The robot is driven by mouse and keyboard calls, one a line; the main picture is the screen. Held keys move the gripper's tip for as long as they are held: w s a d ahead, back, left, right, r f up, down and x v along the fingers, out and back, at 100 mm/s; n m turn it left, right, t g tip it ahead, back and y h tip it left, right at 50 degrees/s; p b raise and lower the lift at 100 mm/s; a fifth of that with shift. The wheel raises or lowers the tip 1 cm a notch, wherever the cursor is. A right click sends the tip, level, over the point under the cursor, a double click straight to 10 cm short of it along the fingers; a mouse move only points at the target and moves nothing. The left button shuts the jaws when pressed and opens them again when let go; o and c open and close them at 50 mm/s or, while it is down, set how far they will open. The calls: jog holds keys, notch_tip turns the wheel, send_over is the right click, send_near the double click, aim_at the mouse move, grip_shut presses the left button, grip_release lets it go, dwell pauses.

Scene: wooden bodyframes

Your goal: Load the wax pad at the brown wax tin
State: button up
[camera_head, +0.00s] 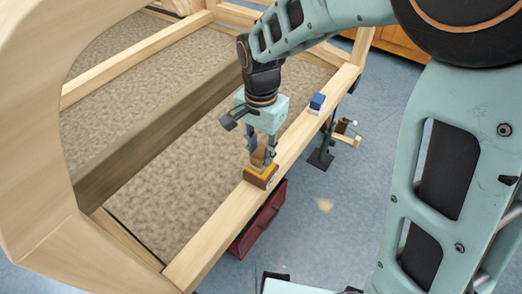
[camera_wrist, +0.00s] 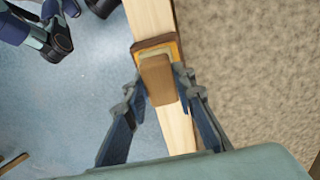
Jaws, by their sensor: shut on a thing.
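The brown wax tin (camera_head: 261,179) sits on the pale wooden rail (camera_head: 225,222), with a yellow-orange fill at its top; it also shows in the wrist view (camera_wrist: 139,47). My gripper (camera_head: 263,150) points down right over the tin. Its fingers are shut on the wax pad (camera_head: 257,158), a brown block that also shows between the fingers in the wrist view (camera_wrist: 157,82). The pad overlaps the tin in both views. Its lower face is hidden, so I cannot tell whether it touches the wax.
A blue block with a pale base (camera_head: 317,102) stands farther along the rail. A clamp (camera_head: 345,128) is fixed near it. A dark red box (camera_head: 257,222) is below the rail. The rail between tin and blue block is clear.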

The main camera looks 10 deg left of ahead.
aim_at(261, 151)
jog(key=shift+f, duration=0.4)
dwell(1.0)
jog(key=shift+r, duration=0.1)
jog(key=shift+r+p, duration=2.65)
jog(key=shift+r, duration=0.85)
jog(key=w+d+r+n, duration=0.2)
jog(key=w+d, duration=0.3)
jog(key=d, duration=0.7)
jog(key=w+d+r+n, duration=0.2)
jog(key=w+d, duration=0.3)
jog(key=d, duration=0.7)
notch_tip(261, 151, up, 7)
jog(key=s+p, duration=0.2)
jog(key=p, duration=1.5)
jog(key=shift+a, duration=0.3)
